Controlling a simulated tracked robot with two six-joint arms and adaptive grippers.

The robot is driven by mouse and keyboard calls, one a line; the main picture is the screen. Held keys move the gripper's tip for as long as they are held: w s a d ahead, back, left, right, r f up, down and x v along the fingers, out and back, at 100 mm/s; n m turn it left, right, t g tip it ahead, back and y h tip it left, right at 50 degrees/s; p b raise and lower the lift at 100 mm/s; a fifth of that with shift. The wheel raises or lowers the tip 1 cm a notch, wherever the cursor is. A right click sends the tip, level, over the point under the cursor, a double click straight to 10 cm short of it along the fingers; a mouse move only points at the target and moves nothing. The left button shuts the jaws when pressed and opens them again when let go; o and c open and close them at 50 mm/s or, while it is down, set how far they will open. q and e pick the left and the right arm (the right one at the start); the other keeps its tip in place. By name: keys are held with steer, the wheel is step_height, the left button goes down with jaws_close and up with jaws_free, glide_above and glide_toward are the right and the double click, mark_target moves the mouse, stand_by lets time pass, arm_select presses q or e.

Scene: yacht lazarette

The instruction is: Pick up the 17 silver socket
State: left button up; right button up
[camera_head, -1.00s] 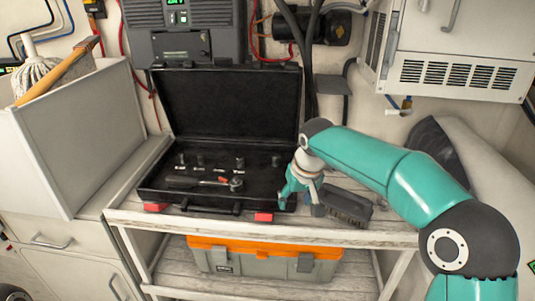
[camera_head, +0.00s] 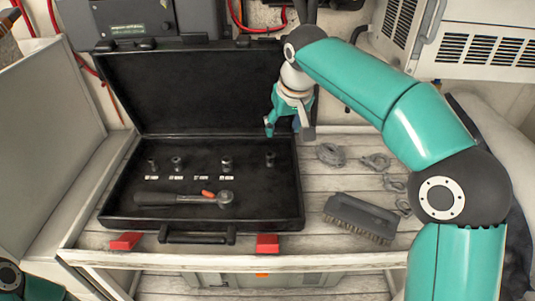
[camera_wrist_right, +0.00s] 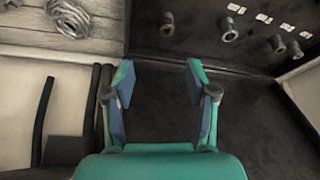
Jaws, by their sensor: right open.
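Several small dark sockets stand in the open black case (camera_head: 115,205): two at the left (camera_head: 152,165) (camera_head: 177,163), one near the middle (camera_head: 227,164) and one apart at the right (camera_head: 270,159). White size labels (camera_head: 201,178) lie in front of the row; they are too small to read, so I cannot tell which socket is the 17. The right-hand socket also shows in the wrist view (camera_wrist_right: 167,25). My right gripper (camera_head: 288,133) is open and empty, above the case's right rear part; its fingers show apart in the wrist view (camera_wrist_right: 159,75).
A ratchet (camera_head: 185,198) lies in the case before the sockets. The raised lid (camera_head: 200,90) stands behind. A brush (camera_head: 361,217) and metal shackles (camera_head: 375,162) lie on the bench right of the case. A grey panel (camera_head: 45,130) rises at the left.

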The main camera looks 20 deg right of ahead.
glide_toward(271, 154)
steer(key=x, duration=0.5)
steer(key=shift+a+f, duration=0.1)
steer(key=shift+f, duration=0.05)
steer(key=shift+p+x, duration=0.3)
steer(key=shift+x, duration=2.4)
steer(key=shift+c, duration=0.2)
jaws_close()
